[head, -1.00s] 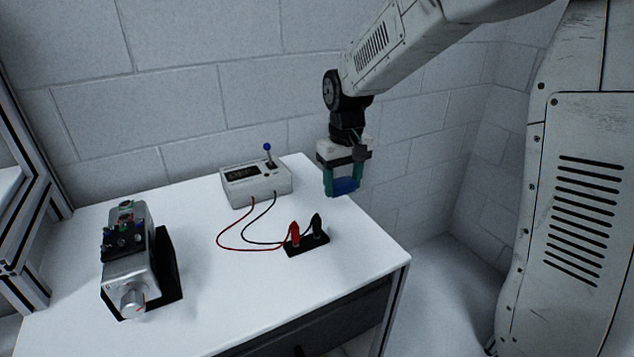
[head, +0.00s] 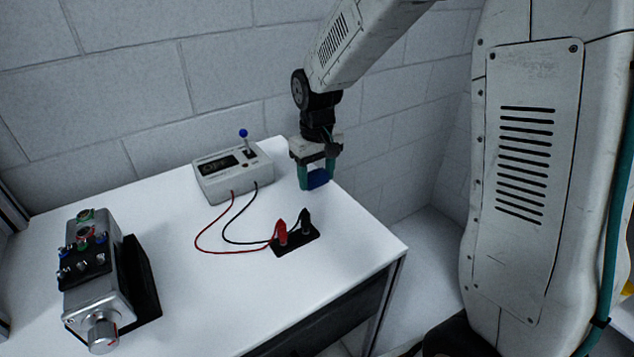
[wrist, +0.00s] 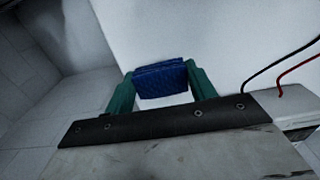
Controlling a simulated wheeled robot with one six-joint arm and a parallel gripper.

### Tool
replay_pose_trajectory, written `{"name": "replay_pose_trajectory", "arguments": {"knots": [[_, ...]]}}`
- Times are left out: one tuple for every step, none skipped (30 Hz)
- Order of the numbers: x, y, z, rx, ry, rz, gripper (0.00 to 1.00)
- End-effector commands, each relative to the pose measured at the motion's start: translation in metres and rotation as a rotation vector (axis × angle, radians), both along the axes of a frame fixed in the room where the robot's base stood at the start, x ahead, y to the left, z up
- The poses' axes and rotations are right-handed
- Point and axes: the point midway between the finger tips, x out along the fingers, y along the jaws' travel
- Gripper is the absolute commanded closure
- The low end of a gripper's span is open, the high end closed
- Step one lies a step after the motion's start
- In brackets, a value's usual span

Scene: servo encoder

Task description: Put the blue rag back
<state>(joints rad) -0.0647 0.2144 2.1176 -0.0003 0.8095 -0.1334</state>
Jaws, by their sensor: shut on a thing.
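The blue rag (wrist: 161,80) is a small folded, textured bundle held between the two green fingers of my gripper (wrist: 162,88) in the wrist view. In the head view, my gripper (head: 317,178) points down at the back right of the white table, and the blue rag (head: 318,179) shows between its fingertips. The gripper is shut on the rag. Whether the rag touches the table or hangs just above it, I cannot tell.
A white meter box (head: 236,174) with a blue-knobbed lever stands left of my gripper. Red and black leads run from it to a black plug block (head: 295,240). A silver motor unit (head: 95,275) sits at the left front. The table's right front (head: 345,240) is clear.

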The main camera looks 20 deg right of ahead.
Motion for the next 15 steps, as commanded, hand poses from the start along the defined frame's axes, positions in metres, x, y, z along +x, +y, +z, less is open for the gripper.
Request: {"name": "replay_pose_trajectory", "arguments": {"knots": [[-0.001,0.0,-0.009,0.0,0.006,-0.001,0.66],[-0.001,-0.001,-0.014,0.0,0.006,-0.001,0.66],[-0.001,-0.001,-0.019,0.0,0.005,-0.002,0.66],[-0.001,-0.001,-0.023,0.0,0.005,-0.002,0.66],[-0.001,-0.002,-0.025,0.0,0.004,-0.002,0.66],[0.0,-0.002,-0.026,0.0,0.002,-0.002,0.66],[0.0,-0.002,-0.026,0.0,0.001,-0.002,0.66],[0.0,-0.002,-0.025,0.0,0.001,-0.002,0.66],[0.0,-0.001,-0.025,0.0,0.001,-0.002,0.66],[0.0,-0.001,-0.025,0.0,0.001,-0.002,0.66],[0.0,-0.001,-0.025,0.0,0.001,-0.002,0.66],[0.0,-0.001,-0.025,0.0,0.001,-0.002,0.66],[0.0,-0.001,-0.026,0.0,0.001,-0.002,0.66],[0.0,-0.001,-0.027,0.0,0.001,-0.002,0.66],[0.0,-0.001,-0.028,0.0,0.002,-0.002,0.66]]}}
